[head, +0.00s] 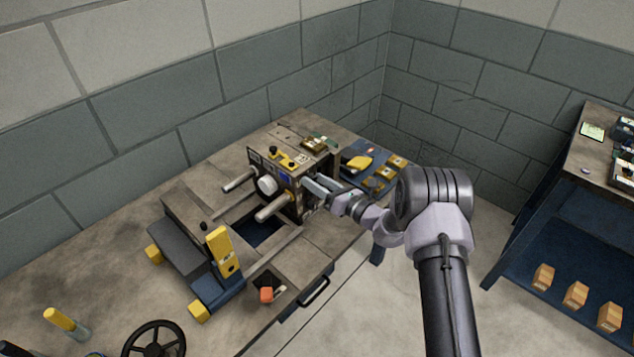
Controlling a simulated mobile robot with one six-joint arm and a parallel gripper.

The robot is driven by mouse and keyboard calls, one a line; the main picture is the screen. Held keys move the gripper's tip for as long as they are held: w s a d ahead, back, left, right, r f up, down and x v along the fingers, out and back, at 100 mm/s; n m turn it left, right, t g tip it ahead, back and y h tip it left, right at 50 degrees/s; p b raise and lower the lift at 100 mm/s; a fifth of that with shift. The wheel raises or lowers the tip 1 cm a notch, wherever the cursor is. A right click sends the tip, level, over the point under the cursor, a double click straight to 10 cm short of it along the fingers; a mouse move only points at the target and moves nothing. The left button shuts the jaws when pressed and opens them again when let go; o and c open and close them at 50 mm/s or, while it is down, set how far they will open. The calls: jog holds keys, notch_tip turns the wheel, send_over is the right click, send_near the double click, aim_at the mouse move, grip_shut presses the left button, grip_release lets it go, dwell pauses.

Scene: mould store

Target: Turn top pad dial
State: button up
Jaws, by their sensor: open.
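A dark box-shaped machine (290,168) stands on the workbench (130,215). A round white knob (267,185) sits on its front face, between two rods with pale handles. Small black knobs on yellow plates (282,157) are on its top. I cannot tell which of these is the top pad dial. My gripper (312,187) is open at the machine's right side, close to its side face. Its fingertips are small and partly lost against the machine, so contact cannot be told. Nothing shows held in it.
In front of the machine are a grey block, a yellow upright (222,252) and an orange item (266,295). A black handwheel (155,340) is at the bench's front. A blue tray (372,170) holds yellow pieces behind my gripper. A shelf unit (555,200) stands right, beyond open floor.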

jog(key=p+v, duration=0.3)
jog(key=v, duration=1.4)
jog(key=shift+s+d, duration=0.15)
jog(key=s+a+r+n+g, duration=0.4)
jog(key=s+r+n+g, duration=0.15)
jog(key=r+n, duration=0.2)
jog(key=s+a+r+n+g, duration=0.4)
jog(key=s+r+n, duration=0.25)
jog(key=r, duration=0.25)
jog(key=s+d+r+n+t+h+b, duration=0.1)
jog(key=s+d+r+n+h, duration=0.1)
jog(key=s, duration=0.4)
jog(key=s+d+r+n+t+h, duration=0.2)
jog(key=s+d+n+h, duration=0.2)
jog(key=s+n+h, duration=0.2)
jog(key=s+d+r+n+t+h+b, duration=0.1)
jog(key=s+d+r+n+h, duration=0.1)
jog(key=s, duration=0.4)
jog(key=shift+s+d+r+n+h+b, duration=0.35)
jog(key=shift+d+n+h, duration=0.55)
jog(key=shift+h, duration=0.2)
